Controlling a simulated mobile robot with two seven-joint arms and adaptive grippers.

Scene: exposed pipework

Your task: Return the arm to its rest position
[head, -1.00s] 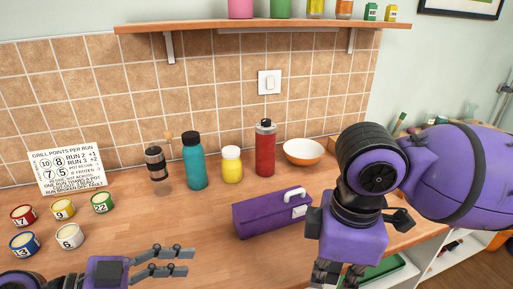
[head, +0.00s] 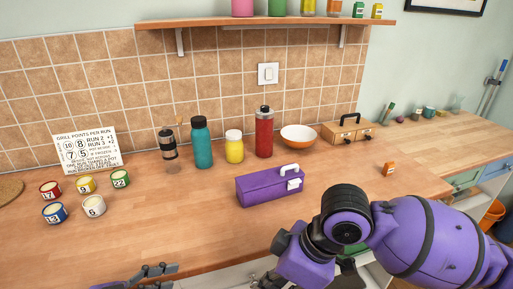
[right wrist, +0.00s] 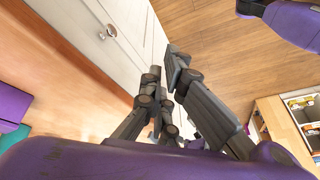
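My right arm shows at the lower right of the head view, bent down in front of the counter's front edge. Its gripper is largely cut off by the bottom of that view. In the right wrist view my right gripper (right wrist: 163,65) has its fingers apart with nothing between them. It hangs beside white cabinet fronts, above the wooden floor. My left gripper (head: 152,273) is at the bottom edge of the head view, low over the counter's near edge. Its fingers are apart and empty, and its base is partly cut off.
The wooden counter (head: 150,220) holds a purple toolbox (head: 268,187), numbered tins, several bottles, a bowl (head: 298,136) and a wooden case (head: 348,134). A small orange box (head: 388,169) stands beyond my right arm. The counter's front-middle is clear. White cabinets (right wrist: 110,60) are close to my right gripper.

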